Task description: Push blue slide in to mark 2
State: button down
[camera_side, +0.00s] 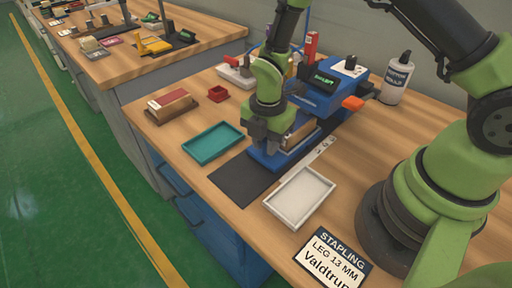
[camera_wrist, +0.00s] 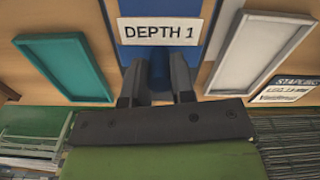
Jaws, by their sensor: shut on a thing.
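The blue slide (camera_side: 262,161) sits at the front of the blue stapling machine (camera_side: 318,98) in the side view. In the wrist view its blue surface (camera_wrist: 208,18) carries a white label reading DEPTH 1 (camera_wrist: 160,32). My gripper (camera_side: 267,140) is low over the slide and points down. In the wrist view my gripper (camera_wrist: 159,75) is shut on a blue upright part of the slide, between its two dark fingers. The wrist hides part of the slide in the side view. I cannot make out a mark 2.
A teal tray (camera_side: 213,143) and a white tray (camera_side: 299,198) lie on either side of a dark mat (camera_side: 240,178). A brown block (camera_side: 172,103), a small red box (camera_side: 217,93) and a white bottle (camera_side: 397,80) stand around. A stapling sign (camera_side: 333,262) is near the front edge.

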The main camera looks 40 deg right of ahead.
jog(key=c, duration=1)
grip_release()
notch_tip(320, 180, up, 10)
